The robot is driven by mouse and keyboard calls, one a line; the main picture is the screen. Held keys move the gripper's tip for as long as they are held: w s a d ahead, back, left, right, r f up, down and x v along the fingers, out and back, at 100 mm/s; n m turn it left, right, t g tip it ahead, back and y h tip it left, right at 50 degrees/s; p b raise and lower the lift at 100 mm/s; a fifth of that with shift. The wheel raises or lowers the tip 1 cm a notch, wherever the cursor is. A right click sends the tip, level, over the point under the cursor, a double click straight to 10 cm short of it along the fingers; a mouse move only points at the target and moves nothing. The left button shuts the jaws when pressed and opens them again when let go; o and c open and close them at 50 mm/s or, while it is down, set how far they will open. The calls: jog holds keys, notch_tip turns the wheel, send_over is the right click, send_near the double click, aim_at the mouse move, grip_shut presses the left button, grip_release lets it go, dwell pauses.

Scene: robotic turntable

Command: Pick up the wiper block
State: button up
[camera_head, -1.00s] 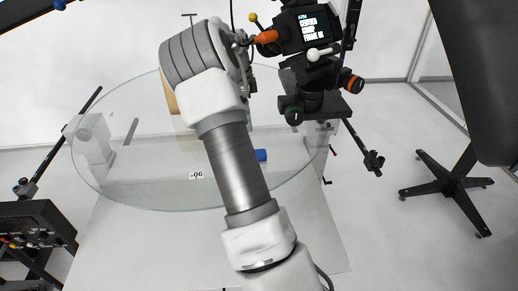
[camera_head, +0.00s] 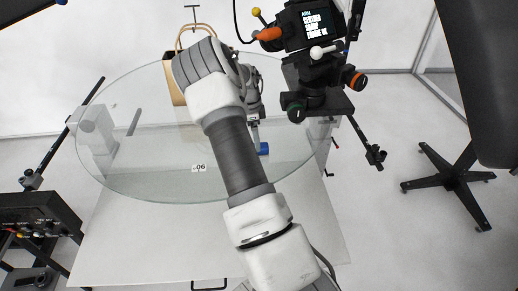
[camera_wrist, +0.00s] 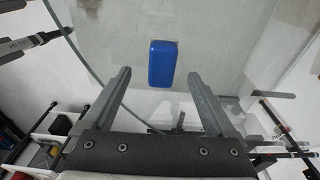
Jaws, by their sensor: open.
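The wiper block appears to be the blue block (camera_wrist: 162,64), lying on the round glass turntable (camera_wrist: 215,60) in the wrist view. It also shows in the head view (camera_head: 263,149) near the right front part of the turntable (camera_head: 130,185), partly hidden behind my arm and gripper. My gripper (camera_wrist: 162,72) is open and empty in the wrist view. Its two fingers point toward the block from below in the picture, one to each side. The block looks apart from both fingers. The fingers show only small in the head view.
A tan bag (camera_head: 176,88) with handles stands at the back of the turntable. A camera rig (camera_head: 312,40) with orange and green knobs stands close right of my arm. A black control box (camera_head: 35,230) is at the left. A black-footed stand (camera_head: 455,178) is at the right.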

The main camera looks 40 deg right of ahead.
jog(key=shift+s+d+f+p, duration=0.15)
jog(key=shift+f+p, duration=0.1)
jog(key=shift+f, duration=0.6)
jog(key=shift+w+d+f+p, duration=0.1)
jog(key=shift+d+f+p, duration=0.15)
jog(key=shift+f, duration=0.6)
jog(key=shift+s+d+f+p, duration=0.1)
jog(key=shift+f+p, duration=0.2)
jog(key=shift+f, duration=0.55)
grip_shut()
jog(key=shift+r+b, duration=0.95)
jog(key=shift+r, duration=4.1)
